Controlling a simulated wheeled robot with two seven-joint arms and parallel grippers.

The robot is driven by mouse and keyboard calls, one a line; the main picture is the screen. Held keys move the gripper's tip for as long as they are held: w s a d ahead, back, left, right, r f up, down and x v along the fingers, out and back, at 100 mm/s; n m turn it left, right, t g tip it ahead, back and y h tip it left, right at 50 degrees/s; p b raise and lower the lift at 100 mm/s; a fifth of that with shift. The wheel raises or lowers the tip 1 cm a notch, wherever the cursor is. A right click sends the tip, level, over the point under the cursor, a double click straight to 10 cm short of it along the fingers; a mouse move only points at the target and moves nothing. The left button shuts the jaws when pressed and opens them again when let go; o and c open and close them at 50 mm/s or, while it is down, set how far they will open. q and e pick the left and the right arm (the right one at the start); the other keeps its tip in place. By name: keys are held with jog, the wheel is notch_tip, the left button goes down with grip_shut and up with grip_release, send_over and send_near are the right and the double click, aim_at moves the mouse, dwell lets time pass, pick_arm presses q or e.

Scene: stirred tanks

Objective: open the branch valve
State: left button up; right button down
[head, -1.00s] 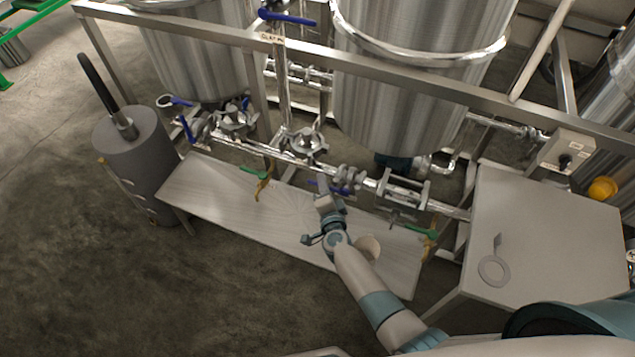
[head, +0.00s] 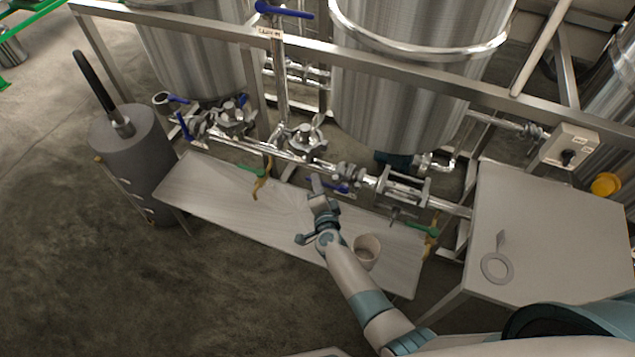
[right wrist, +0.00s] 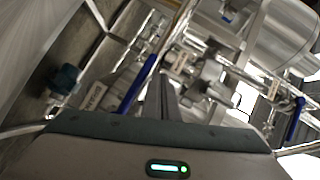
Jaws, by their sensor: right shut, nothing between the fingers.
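A blue valve lever (head: 341,188) sits low on the pipe run behind the bench, just right of my right gripper's fingertips (head: 317,182). In the right wrist view a blue lever (right wrist: 138,84) slants up beside my shut fingers (right wrist: 168,92), on their left; I cannot tell whether they touch. A pale tag (right wrist: 93,97) hangs near it, too blurred to read. Another blue lever (head: 285,12) tops a tall vertical pipe with a small tag below it. I cannot tell from the tags which is the branch valve. My right gripper is shut and empty. My left gripper is out of view.
A long low bench (head: 215,195) lies under my right arm, with a cup (head: 367,252) on it. Yellow-green handles (head: 262,180) stick out over its back edge. A side table (head: 545,240) with a flat ring-shaped tool (head: 497,268) stands right. A grey cylinder (head: 130,160) stands left.

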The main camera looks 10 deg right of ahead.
dwell(0.4)
jog(key=p+v, duration=0.6)
jog(key=v, duration=1.1)
jog(key=shift+s, duration=0.2)
jog(key=s+d+f+n+g+y+b, duration=0.15)
jog(key=s+f+n, duration=0.35)
jog(key=f, duration=0.5)
jog(key=s+f+n+g+b, duration=0.2)
jog(key=s+f+g, duration=0.1)
jog(key=s+f, duration=0.55)
jog(key=s+d+f+n+g+y+b, duration=0.1)
jog(key=s+f+n+g+b, duration=0.25)
jog(key=f, duration=0.75)
jog(key=s+d+f+n+g, duration=0.2)
jog(key=s+f, duration=0.3)
jog(key=s, duration=0.3)
jog(key=s+d+f+n+g+h+b, duration=0.1)
jog(key=s+d+f+n+g, duration=0.1)
jog(key=s+d+f, duration=0.3)
jog(key=s+d+f+n+g+h+b, duration=0.1)
jog(key=s+d+f, duration=0.3)
jog(key=s, duration=0.9)
jog(key=shift+d+f+n+g, duration=0.25)
jog(key=shift+f+n+g, duration=0.45)
jog(key=shift+n+g, duration=0.1)
